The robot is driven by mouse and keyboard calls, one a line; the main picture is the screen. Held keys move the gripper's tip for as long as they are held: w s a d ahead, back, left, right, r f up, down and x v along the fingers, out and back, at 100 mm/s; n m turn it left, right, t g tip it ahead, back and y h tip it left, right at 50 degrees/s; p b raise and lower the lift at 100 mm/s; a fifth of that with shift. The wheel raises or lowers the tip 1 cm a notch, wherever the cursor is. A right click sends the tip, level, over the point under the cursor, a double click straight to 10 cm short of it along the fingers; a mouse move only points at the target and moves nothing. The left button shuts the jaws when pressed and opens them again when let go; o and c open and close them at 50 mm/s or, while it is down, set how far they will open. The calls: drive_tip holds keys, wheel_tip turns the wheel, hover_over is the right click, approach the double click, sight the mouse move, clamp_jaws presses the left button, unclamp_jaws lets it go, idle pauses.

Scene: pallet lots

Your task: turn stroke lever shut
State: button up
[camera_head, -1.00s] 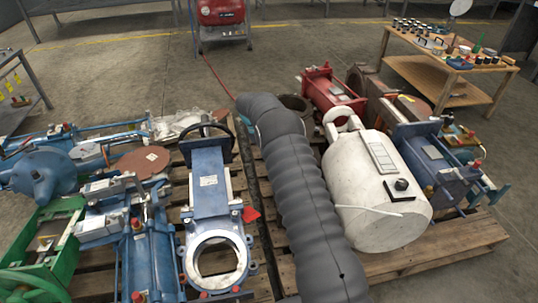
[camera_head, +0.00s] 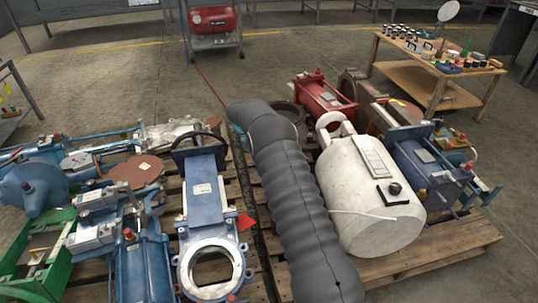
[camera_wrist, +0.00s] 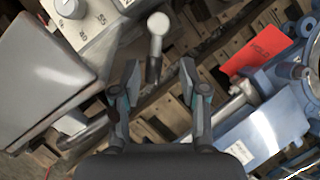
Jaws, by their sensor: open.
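In the wrist view a small lever with a pale rounded knob (camera_wrist: 158,22) and a dark lower end stands just beyond my gripper (camera_wrist: 159,82). The lever lies roughly in line with the gap between the two fingers. The fingers are spread apart and nothing is held between them. A light grey box (camera_wrist: 98,22) with a round dial and printed numbers is beside the lever at upper left. I cannot tell where the lever is fixed. I cannot pick out the lever or my gripper in the head view.
A blue valve (camera_head: 205,215) with a red tag (camera_head: 245,222) lies on the pallet; the tag also shows in the wrist view (camera_wrist: 250,58). A white drum (camera_head: 365,205) lies to its right. Blue and green machine parts crowd the left.

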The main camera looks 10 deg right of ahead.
drive_tip(key=s+n+t+b, duration=0.5)
drive_tip(key=s+n+b, duration=0.15)
drive_tip(key=n, duration=0.75)
drive_tip(key=p+v, duration=0.2)
drive_tip(key=v, duration=1.2)
drive_tip(key=s+d+r+m+y+p, duration=0.1)
drive_tip(key=s+d+r+m, duration=0.2)
drive_tip(key=s+r+m, duration=0.5)
drive_tip(key=shift+s+d+r+m+t+y, duration=0.3)
drive_tip(key=shift+s+d+r+t+y, duration=0.1)
drive_tip(key=shift+s+r, duration=1.5)
drive_tip(key=shift+a, duration=0.1)
